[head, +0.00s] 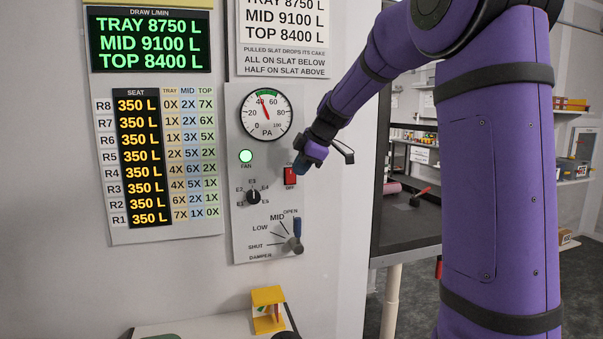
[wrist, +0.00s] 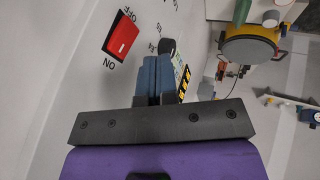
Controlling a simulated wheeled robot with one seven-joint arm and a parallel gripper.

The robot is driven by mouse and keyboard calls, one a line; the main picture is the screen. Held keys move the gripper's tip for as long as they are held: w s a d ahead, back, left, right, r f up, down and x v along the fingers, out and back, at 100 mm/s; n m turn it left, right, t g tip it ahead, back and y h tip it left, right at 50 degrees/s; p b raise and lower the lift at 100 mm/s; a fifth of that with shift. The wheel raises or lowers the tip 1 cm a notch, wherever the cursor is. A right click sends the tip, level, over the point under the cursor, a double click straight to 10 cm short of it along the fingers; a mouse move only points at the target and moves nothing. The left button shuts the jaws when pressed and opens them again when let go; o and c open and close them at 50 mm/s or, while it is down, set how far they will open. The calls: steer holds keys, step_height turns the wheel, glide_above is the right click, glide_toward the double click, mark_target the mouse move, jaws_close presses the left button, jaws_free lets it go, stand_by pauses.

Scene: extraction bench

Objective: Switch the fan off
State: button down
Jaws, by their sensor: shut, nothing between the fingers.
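The red fan switch (head: 290,176) is on the grey wall panel, with OFF printed under it in the head view. In the wrist view the red rocker (wrist: 121,38) shows at the upper left, between the words OFF and ON. The round fan lamp (head: 245,156) glows green. My gripper (head: 300,168) is at the panel's right edge, just right of and above the switch, partly overlapping it in view. In the wrist view its blue fingers (wrist: 153,72) are together and empty, apart from the rocker in the picture. Whether they touch the panel is unclear.
A PA gauge (head: 265,114) sits above the switch. A black selector knob (head: 253,196) and a damper lever (head: 297,230) with a blue handle, turned up toward OPEN, are below. A yellow stand (head: 267,310) is at the bottom. The doorway lies to the right.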

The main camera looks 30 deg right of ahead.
steer(key=v, duration=0.8)
steer(key=shift+s, duration=0.15)
steer(key=shift+d, duration=0.15)
